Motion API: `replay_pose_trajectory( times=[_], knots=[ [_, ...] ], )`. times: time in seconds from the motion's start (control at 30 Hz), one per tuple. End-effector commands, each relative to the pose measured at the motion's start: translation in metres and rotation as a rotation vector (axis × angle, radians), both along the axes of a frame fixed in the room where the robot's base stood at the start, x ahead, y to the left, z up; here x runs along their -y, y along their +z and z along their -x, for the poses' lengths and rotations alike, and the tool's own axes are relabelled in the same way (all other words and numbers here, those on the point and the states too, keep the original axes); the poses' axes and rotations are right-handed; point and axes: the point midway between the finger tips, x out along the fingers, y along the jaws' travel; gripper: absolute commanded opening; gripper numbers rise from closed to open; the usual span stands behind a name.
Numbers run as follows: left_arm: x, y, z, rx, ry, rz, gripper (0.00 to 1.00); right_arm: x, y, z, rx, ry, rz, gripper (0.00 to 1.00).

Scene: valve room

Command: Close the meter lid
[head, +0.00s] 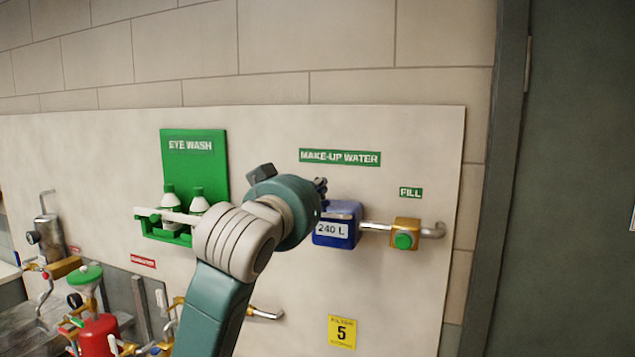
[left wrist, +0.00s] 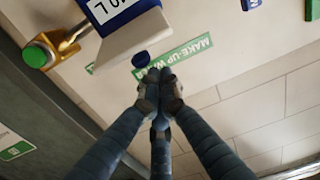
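The blue meter (head: 350,214) with a white 240 L label is on the wall panel under the MAKE-UP WATER sign. In the left wrist view the meter (left wrist: 122,18) is upside down, with a pale flat plate (left wrist: 132,38) beside its label and a small dark blue knob (left wrist: 141,60) near the plate's edge. I cannot tell the lid's exact angle. My left gripper (head: 321,190) is at the meter's upper left, mostly hidden behind my wrist. In the left wrist view its fingertips (left wrist: 159,88) are together and empty, close to the knob; contact is unclear. My right gripper is not in view.
A pipe leads from the meter to a brass valve with a green button (head: 404,241) on the right. A green eye wash station (head: 194,165) is behind my arm. Red and brass fittings (head: 98,332) stand lower left. A dark door (head: 575,180) is at right.

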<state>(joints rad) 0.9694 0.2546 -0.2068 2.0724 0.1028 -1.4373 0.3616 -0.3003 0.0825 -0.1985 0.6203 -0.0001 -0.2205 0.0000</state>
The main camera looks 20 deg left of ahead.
Motion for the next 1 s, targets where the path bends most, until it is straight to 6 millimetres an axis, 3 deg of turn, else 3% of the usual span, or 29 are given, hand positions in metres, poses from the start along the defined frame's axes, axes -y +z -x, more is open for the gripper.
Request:
replay_pose_trajectory(
  times=[0.47,1.0],
  knots=[
    [0.0,-0.005,0.002,0.002,0.0,0.0,0.0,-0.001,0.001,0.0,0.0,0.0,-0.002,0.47],
    [0.0,-0.013,0.006,0.138,-0.001,0.006,0.0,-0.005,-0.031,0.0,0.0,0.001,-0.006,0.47]
  ],
)
